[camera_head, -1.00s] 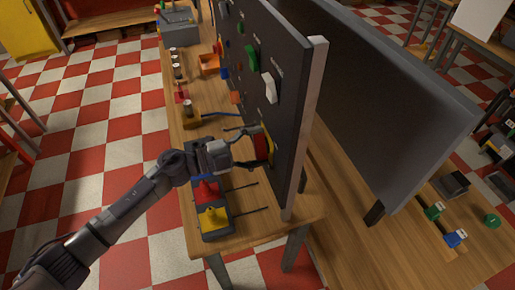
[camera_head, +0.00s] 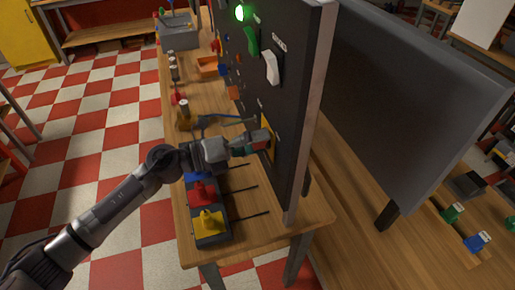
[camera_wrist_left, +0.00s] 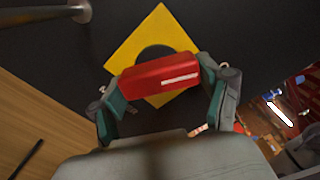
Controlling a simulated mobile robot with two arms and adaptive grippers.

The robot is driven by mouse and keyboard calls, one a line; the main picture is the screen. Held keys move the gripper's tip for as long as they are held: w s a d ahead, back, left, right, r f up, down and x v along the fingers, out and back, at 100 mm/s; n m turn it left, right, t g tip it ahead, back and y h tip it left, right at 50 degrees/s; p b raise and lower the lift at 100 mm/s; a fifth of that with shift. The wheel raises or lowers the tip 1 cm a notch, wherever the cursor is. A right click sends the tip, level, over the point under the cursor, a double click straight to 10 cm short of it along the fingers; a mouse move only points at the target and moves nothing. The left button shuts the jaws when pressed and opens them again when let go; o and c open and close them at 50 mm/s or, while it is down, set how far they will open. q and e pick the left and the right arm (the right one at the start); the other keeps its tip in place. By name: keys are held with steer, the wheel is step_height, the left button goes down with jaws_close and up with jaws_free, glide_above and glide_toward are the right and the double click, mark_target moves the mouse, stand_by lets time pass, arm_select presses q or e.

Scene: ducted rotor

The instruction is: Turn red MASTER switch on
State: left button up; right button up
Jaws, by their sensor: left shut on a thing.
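The red MASTER switch is a red handle (camera_head: 258,137) with a white stripe, on a yellow diamond plate (camera_head: 268,143) low on the dark upright panel. In the left wrist view the red handle (camera_wrist_left: 160,72) lies nearly level across the yellow plate (camera_wrist_left: 150,35), over a dark round hub. My left gripper (camera_head: 243,146) is at the panel, shut on the handle. Its fingers sit at the handle's two ends in the wrist view (camera_wrist_left: 160,92). A green lamp (camera_head: 239,12) high on the panel glows. My right gripper is not in view.
A green rocker (camera_head: 251,41) and a white rocker (camera_head: 271,68) stick out above the handle. Below my left arm is a box with red (camera_head: 202,192) and yellow (camera_head: 208,220) knobs. Thin dark rods jut over the wooden bench. A second dark board (camera_head: 410,110) stands to the right.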

arm_select(q)
steer(key=shift+f+m+b, duration=0.15)
steer(key=shift+m+b, duration=1.3)
steer(key=shift+m, duration=0.45)
steer(key=o, duration=1.1)
steer(key=shift+a, duration=0.1)
steer(key=v, duration=1.2)
